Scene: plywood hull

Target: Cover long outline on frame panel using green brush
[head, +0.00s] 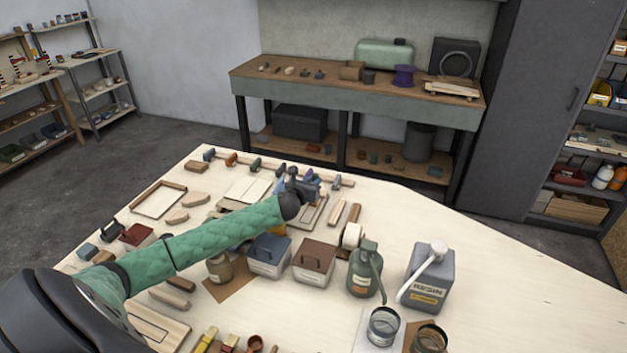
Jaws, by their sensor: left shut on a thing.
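My left arm reaches across the plywood table, and its dark gripper (306,188) is at the far middle, just short of the wooden tool rack (340,181). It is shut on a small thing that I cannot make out. A pale framed panel (312,213) lies partly under the gripper; another framed panel (158,200) lies at the left. No outline can be made out on either. Green-headed tools (256,163) stand on the rack, but I cannot tell whether one is the green brush. Several brushes (207,340) lie at the near edge. My right gripper is not in view.
The table's right side (510,270) is clear. A workbench (355,100) stands behind.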

